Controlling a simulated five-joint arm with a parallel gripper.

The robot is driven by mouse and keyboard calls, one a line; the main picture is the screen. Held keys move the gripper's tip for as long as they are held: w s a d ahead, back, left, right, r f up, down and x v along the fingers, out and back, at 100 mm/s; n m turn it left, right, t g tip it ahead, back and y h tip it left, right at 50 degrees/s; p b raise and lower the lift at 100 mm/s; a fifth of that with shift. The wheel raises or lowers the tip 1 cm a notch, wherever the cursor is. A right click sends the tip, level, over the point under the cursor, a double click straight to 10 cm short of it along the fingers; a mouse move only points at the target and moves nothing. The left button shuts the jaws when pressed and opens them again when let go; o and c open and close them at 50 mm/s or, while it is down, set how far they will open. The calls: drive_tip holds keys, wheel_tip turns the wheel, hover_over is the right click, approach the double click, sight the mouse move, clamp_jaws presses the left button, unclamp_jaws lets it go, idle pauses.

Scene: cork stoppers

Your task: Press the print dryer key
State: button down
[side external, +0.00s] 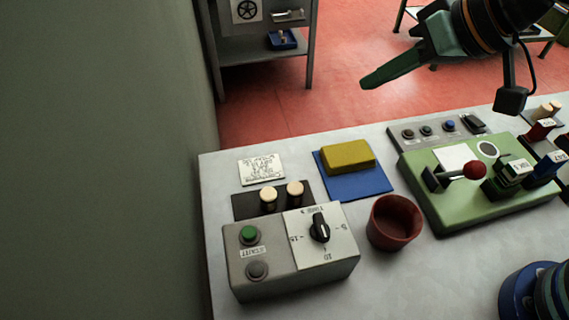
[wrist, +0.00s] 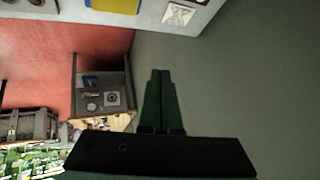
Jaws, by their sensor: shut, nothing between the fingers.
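My gripper (side external: 366,84) is shut and empty, high above the far side of the table. In the wrist view its two green fingers (wrist: 160,73) lie together. No key can be read as the print dryer key. A grey control box (side external: 290,277) at the table's front left has a green round button (side external: 249,234), a dark round button (side external: 257,270) and a black dial (side external: 320,229). A grey strip (side external: 410,144) at the back right carries small round buttons, two dark and one blue (side external: 449,125). My gripper touches none of them.
A yellow block (side external: 347,156) sits on a blue pad (side external: 367,184). A red-brown cup (side external: 394,222) stands right of the box. A green panel (side external: 455,216) has a red-knobbed lever (side external: 475,170). Two cork stoppers (side external: 294,188) stand behind the box. A wall (side external: 100,160) rises at left.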

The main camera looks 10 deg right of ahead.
drive_tip(key=s+a+f+n+y, duration=0.15)
drive_tip(key=s+a, duration=0.25)
drive_tip(key=a, duration=0.7)
drive_tip(key=g+y, duration=0.2)
hover_over(249, 233)
drive_tip(key=f, duration=0.2)
drive_tip(key=shift+s+d+r, duration=0.25)
drive_tip(key=shift+s+d, duration=0.05)
drive_tip(key=shift+d, duration=0.15)
drive_tip(key=shift+f, duration=4.45)
drive_tip(key=shift+f, duration=0.15)
drive_tip(key=shift+f, duration=0.25)
